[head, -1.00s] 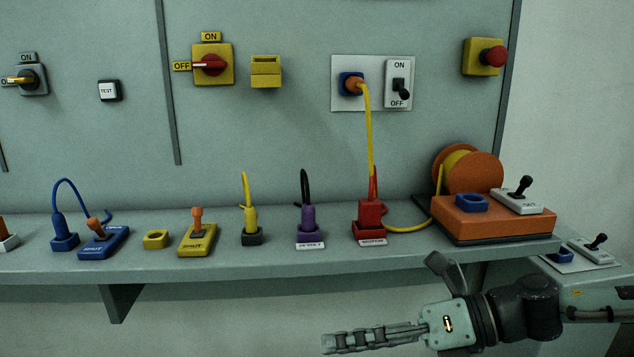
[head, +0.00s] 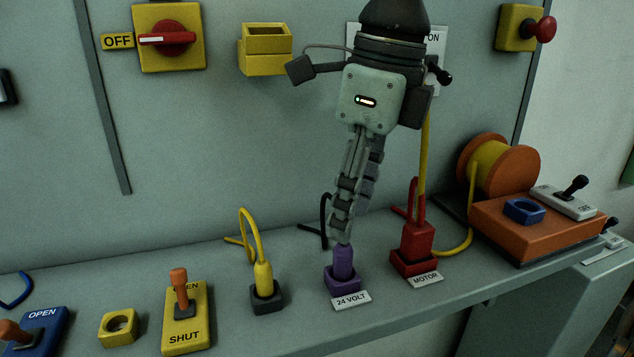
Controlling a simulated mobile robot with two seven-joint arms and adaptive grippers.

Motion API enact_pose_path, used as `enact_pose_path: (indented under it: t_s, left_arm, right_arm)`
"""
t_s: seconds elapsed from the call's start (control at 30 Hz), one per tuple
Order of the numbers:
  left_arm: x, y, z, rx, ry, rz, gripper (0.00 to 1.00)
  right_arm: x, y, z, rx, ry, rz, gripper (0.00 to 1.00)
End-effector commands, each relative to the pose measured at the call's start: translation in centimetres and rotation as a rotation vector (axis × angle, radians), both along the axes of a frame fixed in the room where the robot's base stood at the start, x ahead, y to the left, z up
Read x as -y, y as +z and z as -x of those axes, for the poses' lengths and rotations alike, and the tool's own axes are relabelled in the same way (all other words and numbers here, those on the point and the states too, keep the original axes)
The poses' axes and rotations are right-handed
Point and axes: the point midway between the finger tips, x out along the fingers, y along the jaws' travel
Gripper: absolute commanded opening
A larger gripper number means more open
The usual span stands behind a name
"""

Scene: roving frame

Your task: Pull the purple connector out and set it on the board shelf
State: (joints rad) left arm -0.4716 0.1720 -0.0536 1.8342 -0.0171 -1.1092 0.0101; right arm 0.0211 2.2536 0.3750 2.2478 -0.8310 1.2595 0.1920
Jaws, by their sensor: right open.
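The purple connector (head: 343,263) stands upright in its purple socket on the board shelf (head: 400,302), behind a label reading 24 VOLT. Its black cable (head: 323,222) loops up behind it to the left. My right gripper (head: 341,236) points down from above, its fingertips right at the connector's top. The gripper is open; seen from this side, its fingers overlap and hide part of the cable. I cannot tell whether the fingertips touch the connector. My left gripper is not in view.
A red MOTOR plug (head: 417,243) with a yellow cable stands close to the right. A yellow plug (head: 264,277) in a dark socket stands to the left. Further left are a yellow socket (head: 118,327) and an OPEN/SHUT switch (head: 186,318). An orange reel box (head: 538,228) fills the shelf's right end.

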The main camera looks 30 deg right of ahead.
Motion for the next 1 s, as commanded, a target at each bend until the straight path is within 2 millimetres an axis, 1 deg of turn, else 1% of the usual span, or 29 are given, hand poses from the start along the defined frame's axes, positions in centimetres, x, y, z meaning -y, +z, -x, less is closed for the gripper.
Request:
enact_pose_path:
  t_s: [0.07,0.13,0.4,0.53,0.7,0.93,1.0]
  left_arm:
    - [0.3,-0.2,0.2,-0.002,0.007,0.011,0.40]
    - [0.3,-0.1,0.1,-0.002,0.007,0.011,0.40]
    - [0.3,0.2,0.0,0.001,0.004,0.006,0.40]
    - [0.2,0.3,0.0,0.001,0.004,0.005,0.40]
    - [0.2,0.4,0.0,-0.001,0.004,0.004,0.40]
    - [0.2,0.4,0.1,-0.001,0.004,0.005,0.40]
    - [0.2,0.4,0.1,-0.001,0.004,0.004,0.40]
  right_arm:
    - [0.1,-0.4,0.0,0.000,-0.005,0.013,0.45]
    - [0.0,-1.2,-0.1,-0.001,-0.006,0.014,0.45]
    - [-0.3,-5.4,-0.5,-0.003,-0.004,0.010,0.45]
    - [-0.4,-6.8,-0.8,-0.002,-0.004,0.010,0.45]
    - [-0.5,-7.5,-0.9,0.000,-0.004,0.008,0.45]
    - [-0.5,-7.5,-0.9,0.001,-0.004,0.007,0.45]
    - [-0.5,-7.5,-0.9,0.001,-0.004,0.007,0.36]
